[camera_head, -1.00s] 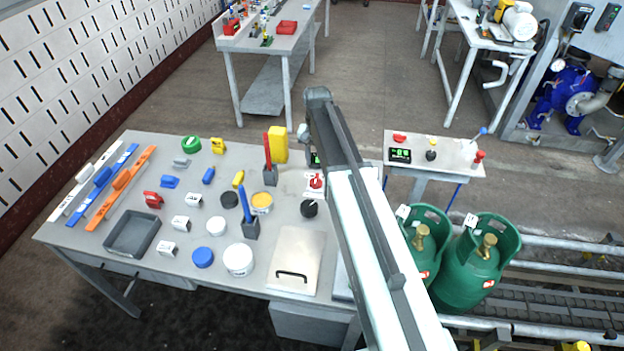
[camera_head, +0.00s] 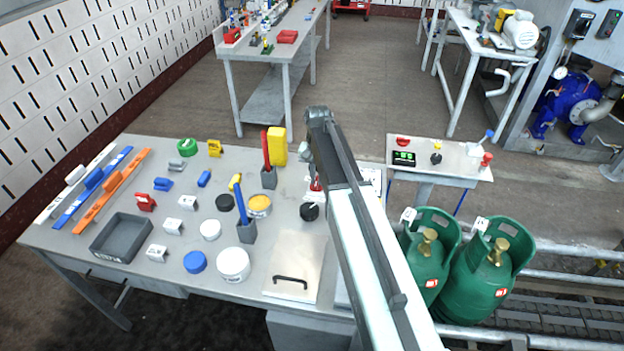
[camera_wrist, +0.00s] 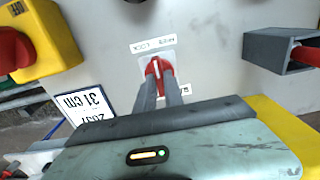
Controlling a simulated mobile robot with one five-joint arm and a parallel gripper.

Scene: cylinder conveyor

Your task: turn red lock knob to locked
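The red lock knob (camera_wrist: 155,68) has a white line and sits on a small white plate on the table, with printed labels above and below it in the wrist view. In the head view, the knob (camera_head: 316,184) shows only partly beside my arm. In the wrist view, my gripper (camera_wrist: 160,80) has its two dark fingers slightly apart at the near side of the knob, overlapping its lower part. Whether they press on it cannot be told. In the head view, the fingers are hidden by my arm.
A yellow block (camera_head: 278,147) and a grey holder with a red bar (camera_head: 266,150) stand close to the knob. A black knob (camera_head: 309,211) lies nearer. A lidded metal panel (camera_head: 296,268) is in front. Green gas cylinders (camera_head: 428,250) stand right of the table.

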